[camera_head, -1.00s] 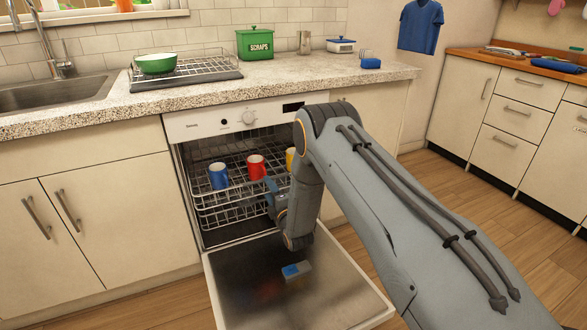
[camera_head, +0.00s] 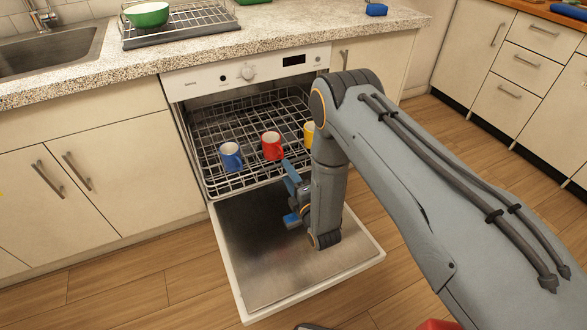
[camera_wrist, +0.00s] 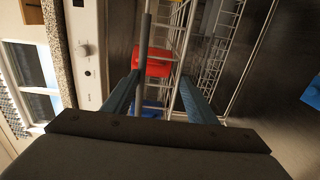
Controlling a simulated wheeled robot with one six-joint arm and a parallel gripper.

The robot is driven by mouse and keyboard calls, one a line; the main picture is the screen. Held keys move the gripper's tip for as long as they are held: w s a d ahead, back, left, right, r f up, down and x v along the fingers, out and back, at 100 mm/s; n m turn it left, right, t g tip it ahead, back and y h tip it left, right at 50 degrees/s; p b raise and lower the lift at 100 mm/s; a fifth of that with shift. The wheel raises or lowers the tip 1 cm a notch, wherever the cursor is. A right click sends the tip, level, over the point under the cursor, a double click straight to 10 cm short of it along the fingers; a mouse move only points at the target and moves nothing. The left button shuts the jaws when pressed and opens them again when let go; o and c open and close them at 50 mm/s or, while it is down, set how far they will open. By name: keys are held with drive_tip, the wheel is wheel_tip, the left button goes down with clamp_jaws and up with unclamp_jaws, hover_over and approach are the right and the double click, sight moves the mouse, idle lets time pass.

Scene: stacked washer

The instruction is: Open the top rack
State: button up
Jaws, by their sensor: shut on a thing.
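The top rack (camera_head: 214,132) is a wire rack sticking out of the dishwasher over its lowered door. A blue mug (camera_head: 231,156), a red mug (camera_head: 272,146) and a yellow mug (camera_head: 308,132) stand in it toward the front. My gripper (camera_head: 290,172) is at the rack's front edge, just in front of the red mug, and is shut on the rack. In the wrist view the rack's wires (camera_wrist: 181,40) run between and beside my blue fingers (camera_wrist: 160,80). The exact grip is partly hidden, and my arm covers the rack's right front.
The counter (camera_head: 215,52) with a dish tray (camera_head: 195,22) and green bowl (camera_head: 147,14) is above.

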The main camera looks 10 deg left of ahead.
drive_tip(key=shift+w+a+r, duration=0.15)
drive_tip(key=shift+r, duration=0.25)
drive_tip(key=o, duration=1.4)
drive_tip(key=shift+f, duration=0.1)
drive_tip(key=v, duration=0.8)
